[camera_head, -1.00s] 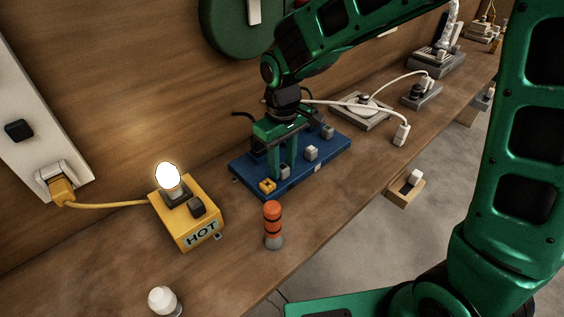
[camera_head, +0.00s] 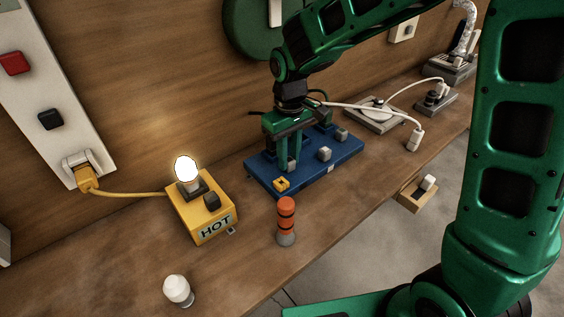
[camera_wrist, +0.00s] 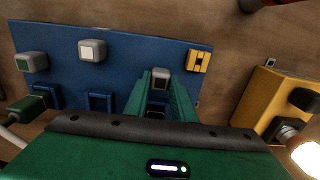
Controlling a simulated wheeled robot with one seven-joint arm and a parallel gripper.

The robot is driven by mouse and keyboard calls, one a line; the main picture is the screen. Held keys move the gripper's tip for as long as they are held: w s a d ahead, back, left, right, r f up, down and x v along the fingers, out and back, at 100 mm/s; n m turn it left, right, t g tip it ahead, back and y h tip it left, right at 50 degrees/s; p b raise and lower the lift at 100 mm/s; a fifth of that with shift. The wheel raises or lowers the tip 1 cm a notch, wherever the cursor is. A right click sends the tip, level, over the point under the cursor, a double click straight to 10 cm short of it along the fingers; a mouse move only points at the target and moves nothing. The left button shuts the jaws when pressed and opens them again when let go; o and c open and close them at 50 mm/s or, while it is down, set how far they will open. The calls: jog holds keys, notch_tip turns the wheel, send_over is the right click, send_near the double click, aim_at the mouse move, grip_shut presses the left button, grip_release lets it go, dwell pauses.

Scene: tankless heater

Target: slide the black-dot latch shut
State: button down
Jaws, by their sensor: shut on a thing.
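The blue latch board (camera_head: 345,159) lies on the bench with several small grey latch knobs. My gripper (camera_head: 290,164) points down over the board and is shut on one grey knob (camera_head: 291,166). In the wrist view this knob (camera_wrist: 158,84) sits between the two green fingers and shows a dark mark on top, probably the black dot. It sits nearer the wall-side blue brackets than a white-marked knob (camera_wrist: 92,50) and a green-marked knob (camera_wrist: 32,62). The held knob's own bracket is largely hidden by my gripper.
A yellow piece (camera_head: 281,184) sits on the board's near corner. A yellow HOT box (camera_head: 202,212) with a lit bulb stands left of the board. An orange-and-black post (camera_head: 286,220) stands in front, and a white bulb (camera_head: 178,290) at front left. White cables lie at right.

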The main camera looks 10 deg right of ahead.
jog(key=shift+w+r, duration=0.1)
jog(key=shift+w, duration=0.15)
jog(key=c, duration=1.8)
grip_release()
jog(key=shift+o, duration=0.2)
notch_tip(320, 180, up, 11)
jog(key=shift+f, duration=0.2)
